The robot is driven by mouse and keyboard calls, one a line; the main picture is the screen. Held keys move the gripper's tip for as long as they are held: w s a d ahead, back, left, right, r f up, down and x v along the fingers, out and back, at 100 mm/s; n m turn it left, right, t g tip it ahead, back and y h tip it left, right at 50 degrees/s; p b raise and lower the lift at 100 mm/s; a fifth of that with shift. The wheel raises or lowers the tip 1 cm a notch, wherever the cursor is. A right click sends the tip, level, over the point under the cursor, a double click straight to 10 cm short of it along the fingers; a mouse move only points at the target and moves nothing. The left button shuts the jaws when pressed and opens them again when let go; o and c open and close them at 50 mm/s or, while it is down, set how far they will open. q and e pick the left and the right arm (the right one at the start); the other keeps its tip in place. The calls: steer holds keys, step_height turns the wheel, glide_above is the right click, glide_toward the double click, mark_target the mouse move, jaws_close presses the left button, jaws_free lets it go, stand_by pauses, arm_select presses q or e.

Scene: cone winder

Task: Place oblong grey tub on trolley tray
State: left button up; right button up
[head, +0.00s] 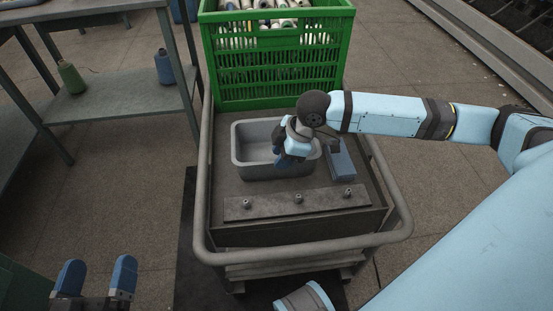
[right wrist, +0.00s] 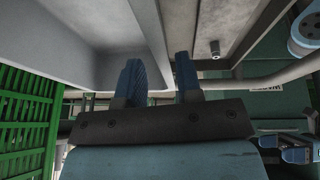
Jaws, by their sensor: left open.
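The oblong grey tub (head: 242,165) sits upright on the dark trolley tray (head: 225,196), in front of the green crate. My right gripper (head: 283,162) is at the tub's front right part, pointing down and hiding some of its rim. In the right wrist view, the right gripper's two blue fingers (right wrist: 158,82) stand apart on either side of the tub's wall (right wrist: 150,35); a gap shows between them and I see no clear grip. My left gripper (head: 96,278) is open and empty at the lower left, away from the trolley.
A green crate (head: 275,75) of yarn cones stands at the trolley's back. A blue-grey box (head: 341,163) lies right of the tub. A plate with three pegs (head: 298,201) lies in front. A rail (head: 310,246) runs around the trolley. A bench with two cones stands left.

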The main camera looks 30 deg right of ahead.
steer(key=p+v, duration=0.2)
steer(key=v, duration=0.6)
steer(key=s+a+f+m+t+y, duration=0.1)
steer(key=s+a+t+y, duration=0.15)
steer(key=a, duration=0.65)
steer(key=s+a+t+y, duration=0.15)
steer(key=a+y, duration=0.25)
steer(key=a, duration=0.5)
arm_select(q)
steer(key=shift+t, duration=0.8)
steer(key=r, duration=0.4)
steer(key=shift+s+a+r, duration=0.15)
steer(key=shift+a+r, duration=0.05)
steer(key=shift+r, duration=0.05)
arm_select(e)
steer(key=s+a+r+m+t, duration=0.2)
steer(key=s+r+m+t, duration=0.5)
steer(key=t, duration=0.4)
step_height(320, 180, up, 2)
steer(key=shift+r+m+h, duration=0.1)
steer(key=shift+m+h, duration=0.35)
steer(key=shift+m, duration=0.45)
